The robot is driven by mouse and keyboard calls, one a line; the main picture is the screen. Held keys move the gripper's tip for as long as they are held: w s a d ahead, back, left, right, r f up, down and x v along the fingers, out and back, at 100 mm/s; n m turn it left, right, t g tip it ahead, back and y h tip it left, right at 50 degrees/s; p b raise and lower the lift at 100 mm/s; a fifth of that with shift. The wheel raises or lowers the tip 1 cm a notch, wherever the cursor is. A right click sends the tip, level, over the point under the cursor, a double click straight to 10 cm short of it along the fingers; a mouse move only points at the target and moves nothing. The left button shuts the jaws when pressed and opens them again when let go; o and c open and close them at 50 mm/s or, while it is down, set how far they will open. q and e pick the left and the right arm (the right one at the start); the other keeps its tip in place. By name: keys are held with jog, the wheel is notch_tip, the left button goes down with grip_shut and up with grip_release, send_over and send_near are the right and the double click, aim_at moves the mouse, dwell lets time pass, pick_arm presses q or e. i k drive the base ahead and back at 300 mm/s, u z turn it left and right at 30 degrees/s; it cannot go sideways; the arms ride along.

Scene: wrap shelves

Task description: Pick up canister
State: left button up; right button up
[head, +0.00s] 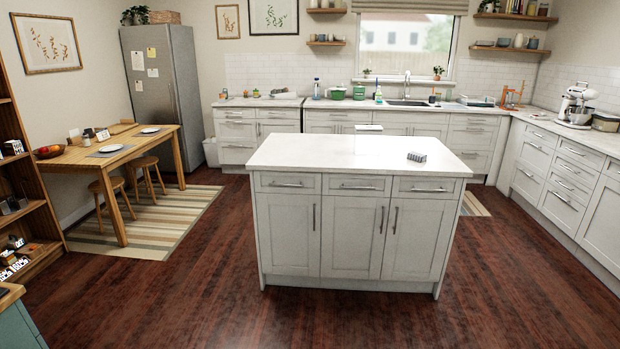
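I cannot tell for certain which thing is the canister. A small green container (359,92) stands on the back counter, left of the sink, and could be one. Pale and dark jars also stand on the wall shelves at the upper right, such as a white jar (518,41). They are too small and far to make out clearly. Neither of my grippers is in view.
A white kitchen island (340,152) stands in the middle, with a small grey patterned object (417,157) on top. A wooden table (110,155) with stools is at the left. A shelf unit (22,190) stands at the left edge. Dark wooden floor is clear in front.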

aim_at(366, 142)
jog(key=i, duration=3.8)
jog(key=z, duration=1.35)
